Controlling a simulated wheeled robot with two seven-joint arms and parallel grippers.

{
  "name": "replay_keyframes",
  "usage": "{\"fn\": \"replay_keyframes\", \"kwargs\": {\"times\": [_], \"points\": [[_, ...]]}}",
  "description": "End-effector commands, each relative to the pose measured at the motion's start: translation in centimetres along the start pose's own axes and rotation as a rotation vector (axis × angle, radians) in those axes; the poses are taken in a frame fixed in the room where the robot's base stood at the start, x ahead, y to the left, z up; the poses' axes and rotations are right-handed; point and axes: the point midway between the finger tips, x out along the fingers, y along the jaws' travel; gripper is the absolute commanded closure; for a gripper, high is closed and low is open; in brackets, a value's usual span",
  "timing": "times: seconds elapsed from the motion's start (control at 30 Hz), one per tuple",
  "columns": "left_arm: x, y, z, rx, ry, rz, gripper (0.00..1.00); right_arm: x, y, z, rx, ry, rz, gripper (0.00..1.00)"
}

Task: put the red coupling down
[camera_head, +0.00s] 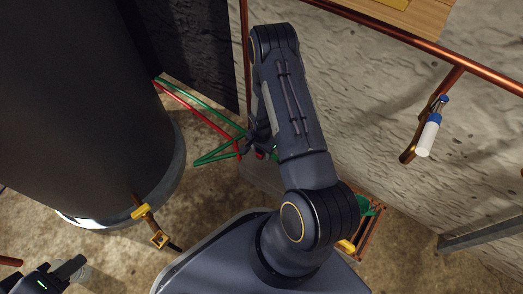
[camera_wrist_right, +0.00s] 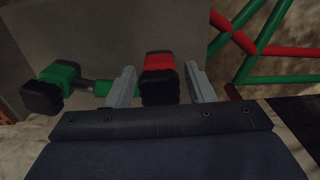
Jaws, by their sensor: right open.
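The red coupling (camera_wrist_right: 159,63), with black ends, sits between the two grey fingers of my right gripper (camera_wrist_right: 160,72) in the right wrist view. The fingers stand apart with a gap on each side of it, so the gripper is open. A grey surface lies behind it; I cannot tell exactly what the coupling rests on. In the head view my right arm hides most of this spot, and only a small red bit of the coupling (camera_head: 260,155) shows. My left gripper (camera_head: 68,270) is partly in view at the lower left; its jaw state is unclear.
A green fitting with black ends (camera_wrist_right: 62,78) lies left of the fingers. Red and green bars (camera_wrist_right: 262,43) stand close on the right. In the head view a large dark cylinder (camera_head: 75,100) fills the left, and copper pipes (camera_head: 455,62) run along the stone wall.

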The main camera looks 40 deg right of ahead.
Motion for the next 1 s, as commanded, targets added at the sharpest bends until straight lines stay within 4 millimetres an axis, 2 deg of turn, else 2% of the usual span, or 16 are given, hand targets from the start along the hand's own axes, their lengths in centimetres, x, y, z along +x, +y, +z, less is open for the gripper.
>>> {"fn": "replay_keyframes", "kwargs": {"times": [0.13, 0.4, 0.6, 0.87, 0.97, 1.0], "points": [[0.0, 0.0, 0.0, 0.000, 0.000, 0.000, 0.64, -1.1, -0.1, 0.0, -0.001, 0.001, -0.002, 0.51], [-2.6, 1.2, -1.3, 0.000, 0.000, 0.000, 0.64, -7.2, -0.1, -0.1, 0.000, 0.002, -0.002, 0.51], [-3.9, 1.8, -2.0, 0.000, 0.000, 0.000, 0.64, -10.9, 0.0, 0.0, -0.001, 0.001, -0.002, 0.51], [-4.4, 2.0, -2.2, 0.000, 0.000, 0.000, 0.64, -13.5, -0.2, 0.0, -0.006, -0.001, -0.009, 0.51], [-4.4, 2.0, -2.2, 0.000, 0.000, 0.000, 0.64, -16.1, -0.8, 0.2, -0.033, -0.010, -0.041, 0.51], [-4.4, 2.0, -2.2, 0.000, 0.000, 0.000, 0.64, -17.7, -1.0, 0.4, -0.052, -0.016, -0.060, 0.51]]}}
